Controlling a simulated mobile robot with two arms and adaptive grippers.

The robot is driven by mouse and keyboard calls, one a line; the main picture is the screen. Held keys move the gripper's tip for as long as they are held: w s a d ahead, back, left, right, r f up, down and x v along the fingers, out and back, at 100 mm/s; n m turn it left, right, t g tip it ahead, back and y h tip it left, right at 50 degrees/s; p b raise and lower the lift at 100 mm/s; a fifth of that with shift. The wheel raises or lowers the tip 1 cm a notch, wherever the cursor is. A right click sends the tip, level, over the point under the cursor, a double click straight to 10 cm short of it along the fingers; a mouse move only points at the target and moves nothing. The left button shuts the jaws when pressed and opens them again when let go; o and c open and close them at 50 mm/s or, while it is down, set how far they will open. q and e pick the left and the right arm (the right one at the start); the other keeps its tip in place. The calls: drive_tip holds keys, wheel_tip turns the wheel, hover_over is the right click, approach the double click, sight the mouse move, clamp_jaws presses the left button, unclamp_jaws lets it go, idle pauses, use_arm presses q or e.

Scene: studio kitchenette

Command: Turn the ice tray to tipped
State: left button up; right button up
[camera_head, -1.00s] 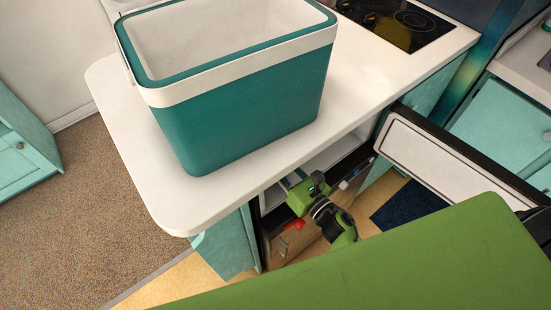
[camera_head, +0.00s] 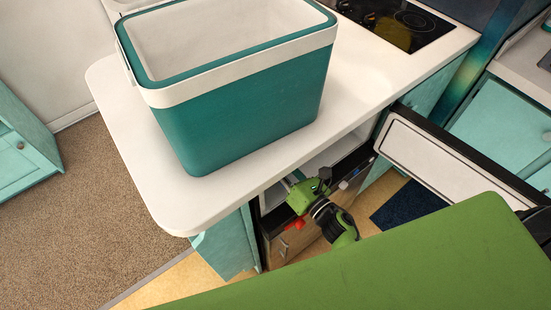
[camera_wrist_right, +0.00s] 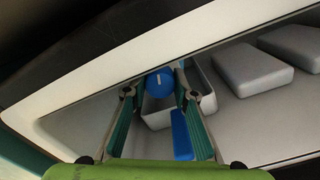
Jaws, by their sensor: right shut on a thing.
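In the right wrist view, my right gripper (camera_wrist_right: 156,74) has its two fingers on either side of a round blue knob (camera_wrist_right: 160,86) with a short white mark. The gripper is shut on the knob, which sits at the front of a pale ice tray (camera_wrist_right: 198,80). The mark on the knob stands nearly upright. A second blue piece (camera_wrist_right: 182,136) lies by the right finger. In the head view, my right gripper (camera_head: 298,188) reaches into a compartment under the counter, and the knob is hidden there. My left gripper is not in view.
The compartment's pale rim (camera_wrist_right: 75,82) runs close to the fingers. Grey blocks (camera_wrist_right: 285,48) lie to the right inside. A teal cooler (camera_head: 250,115) stands on the white counter (camera_head: 150,195) above my right arm. An open door (camera_head: 440,165) stands to its right.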

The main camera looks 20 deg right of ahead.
drive_tip(key=shift+m+p, duration=0.5)
drive_tip(key=shift+m, duration=2.9)
drive_tip(key=shift+r+m+p, duration=0.1)
drive_tip(key=shift+m+p, duration=0.6)
drive_tip(key=shift+m, duration=2.7)
drive_tip(key=shift+m+p, duration=0.8)
drive_tip(key=shift+m, duration=2.5)
drive_tip(key=shift+m+p, duration=0.45)
drive_tip(key=shift+m, duration=2.85)
drive_tip(key=o, duration=1.1)
